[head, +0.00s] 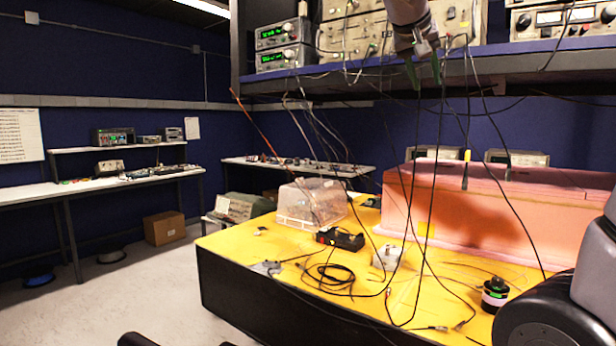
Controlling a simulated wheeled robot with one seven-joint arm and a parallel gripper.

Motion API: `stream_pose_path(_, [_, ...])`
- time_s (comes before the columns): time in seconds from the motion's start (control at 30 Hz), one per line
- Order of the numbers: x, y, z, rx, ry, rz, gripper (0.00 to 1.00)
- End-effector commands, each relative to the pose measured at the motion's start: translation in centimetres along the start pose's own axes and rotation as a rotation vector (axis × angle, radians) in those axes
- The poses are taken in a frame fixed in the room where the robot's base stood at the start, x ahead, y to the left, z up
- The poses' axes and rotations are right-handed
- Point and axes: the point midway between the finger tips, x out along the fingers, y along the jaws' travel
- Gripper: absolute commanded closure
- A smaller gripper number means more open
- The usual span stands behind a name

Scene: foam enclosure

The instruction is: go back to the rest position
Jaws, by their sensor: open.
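My gripper (424,71) is high at the upper middle of the head view, pointing down. Its two green-tipped fingers are apart, with nothing seen between them. It hangs in front of the shelf edge, above the yellow bench top (240,262) and above the left part of the pink foam enclosure (500,218). Parts of my own arm show at the right edge.
Dark cables hang from the instrument shelf (540,62) around my gripper. A clear plastic box (305,203), a black device (341,239), a white block (387,257), a coiled cable (328,279) and a dark round object (495,294) are on the bench. Open floor lies left.

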Motion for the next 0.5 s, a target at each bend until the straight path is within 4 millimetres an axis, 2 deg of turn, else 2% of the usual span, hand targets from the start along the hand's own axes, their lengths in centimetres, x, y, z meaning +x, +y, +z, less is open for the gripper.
stream_pose_path(0.03, [0.9, 1.3, 3.1, -0.006, -0.079, -0.038, 0.59])
stream_pose_path(0.1, [1.7, 2.0, 7.2, -0.009, -0.178, -0.112, 0.59])
stream_pose_path(0.2, [2.1, 2.4, 12.7, 0.016, -0.290, -0.232, 0.59])
stream_pose_path(0.3, [2.0, 2.2, 17.1, 0.075, -0.357, -0.354, 0.59])
stream_pose_path(0.4, [1.7, 1.7, 20.2, 0.145, -0.386, -0.456, 0.59])
stream_pose_path(0.5, [1.5, 1.2, 22.1, 0.209, -0.388, -0.526, 0.59])
